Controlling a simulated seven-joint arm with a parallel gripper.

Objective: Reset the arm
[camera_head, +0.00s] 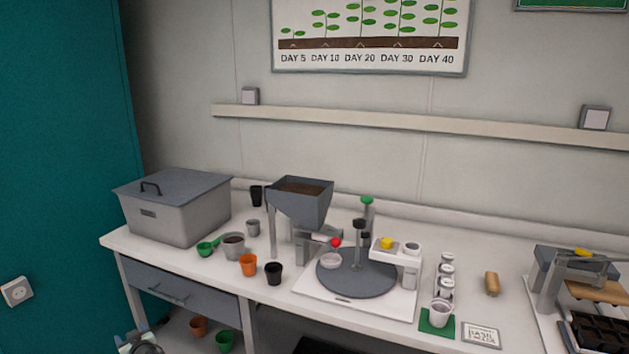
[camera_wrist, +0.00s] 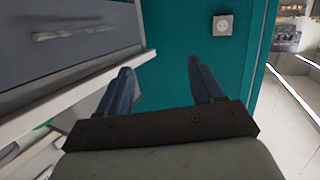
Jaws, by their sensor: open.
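My gripper (camera_wrist: 160,88) shows in the wrist view with its two dark blue fingers spread apart and nothing between them. It points toward the teal wall (camera_wrist: 180,60), with the bench drawer (camera_wrist: 75,40) close by on its left. In the head view, a small part of my arm (camera_head: 140,344) shows at the bottom left edge, low in front of the bench's left end.
The white bench (camera_head: 125,242) holds a grey lidded box (camera_head: 175,215), a soil hopper (camera_head: 300,205), a dark turntable (camera_head: 350,283) and several small pots. Floor space by the teal wall looks open.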

